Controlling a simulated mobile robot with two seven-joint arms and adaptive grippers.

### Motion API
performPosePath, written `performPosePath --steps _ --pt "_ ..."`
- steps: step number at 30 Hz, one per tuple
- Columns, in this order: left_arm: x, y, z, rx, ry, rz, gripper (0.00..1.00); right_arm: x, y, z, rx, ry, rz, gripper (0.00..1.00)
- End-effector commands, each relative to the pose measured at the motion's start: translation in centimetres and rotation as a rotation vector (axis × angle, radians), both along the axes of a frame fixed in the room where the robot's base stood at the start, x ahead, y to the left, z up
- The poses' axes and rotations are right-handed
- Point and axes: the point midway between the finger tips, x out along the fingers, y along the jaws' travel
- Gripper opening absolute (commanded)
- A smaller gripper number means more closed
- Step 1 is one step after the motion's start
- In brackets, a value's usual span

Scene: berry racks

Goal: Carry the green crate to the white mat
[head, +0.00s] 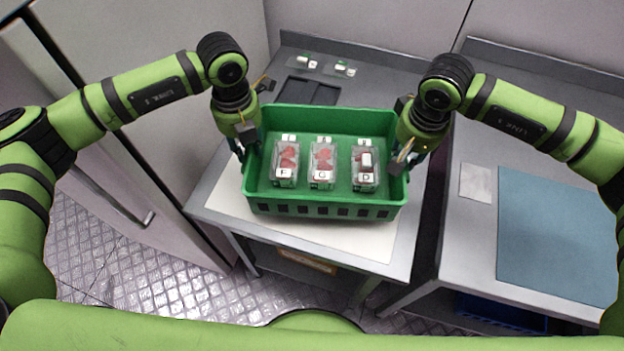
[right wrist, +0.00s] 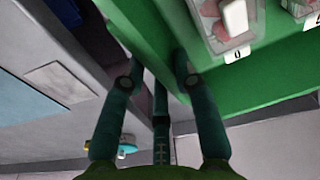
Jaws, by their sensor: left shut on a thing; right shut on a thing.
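The green crate (head: 322,210) holds three clear boxes of red berries labelled F, G and D. It is over the white mat (head: 228,205) on the grey table; whether it touches the mat or hangs just above it I cannot tell. My left gripper (head: 246,154) is shut on the crate's left wall. My right gripper (head: 402,163) is shut on its right wall. In the right wrist view, the fingers of my right gripper (right wrist: 160,75) straddle the green crate's wall (right wrist: 255,85), with a berry box (right wrist: 220,22) inside.
A dark recessed panel (head: 312,90) and small white-and-green items (head: 340,68) lie behind the crate. To the right stands another grey table with a blue-grey mat (head: 550,235) and a pale sheet (head: 477,183). A gap separates the tables. A blue bin (head: 500,312) is below.

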Motion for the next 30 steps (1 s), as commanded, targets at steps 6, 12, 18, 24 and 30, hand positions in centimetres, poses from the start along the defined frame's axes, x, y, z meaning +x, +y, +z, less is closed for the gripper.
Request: performPosePath --steps 6,12,18,24,30 --pt "0.1 0.2 -0.5 0.004 -0.001 0.002 0.00 0.1 -0.1 -0.5 -0.004 -0.002 -0.001 0.00" --pt "0.1 0.2 -1.6 0.005 -0.001 0.002 0.00 0.1 -0.1 -1.5 -0.004 -0.002 -0.001 0.00" --pt "0.1 0.2 -2.9 0.005 -0.001 0.002 0.00 0.1 -0.1 -2.8 -0.004 -0.002 -0.001 0.00" --pt "0.1 0.2 -4.1 0.005 -0.001 0.003 0.00 0.1 -0.1 -4.1 -0.004 -0.002 -0.001 0.00" --pt "0.0 0.2 -5.0 0.005 0.000 0.003 0.37 0.0 -0.2 -5.0 -0.005 0.000 -0.002 0.37"
